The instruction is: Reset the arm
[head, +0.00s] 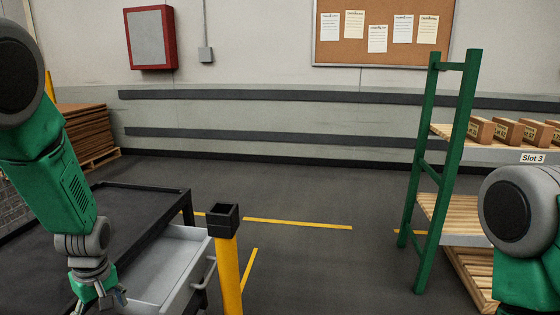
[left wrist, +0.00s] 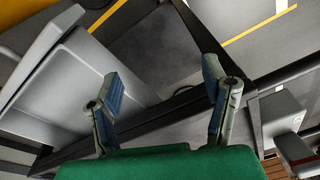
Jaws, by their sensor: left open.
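My left arm (head: 50,170) comes down from the upper left of the head view. My left gripper (head: 98,302) hangs at the lower left, in front of the dark cart (head: 125,215) and left of the grey drawer (head: 172,268). In the left wrist view the left gripper (left wrist: 161,80) has its two blue-padded fingers spread wide, with nothing between them. My right arm (head: 525,235) shows at the lower right edge of the head view. Its gripper is out of view.
The drawer stands pulled out from the cart, beside a yellow post (head: 229,270) with a black cap. A green-framed shelf (head: 427,170) at right holds several cardboard boxes (head: 507,131) above a "Slot 3" label. Floor between post and shelf is clear.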

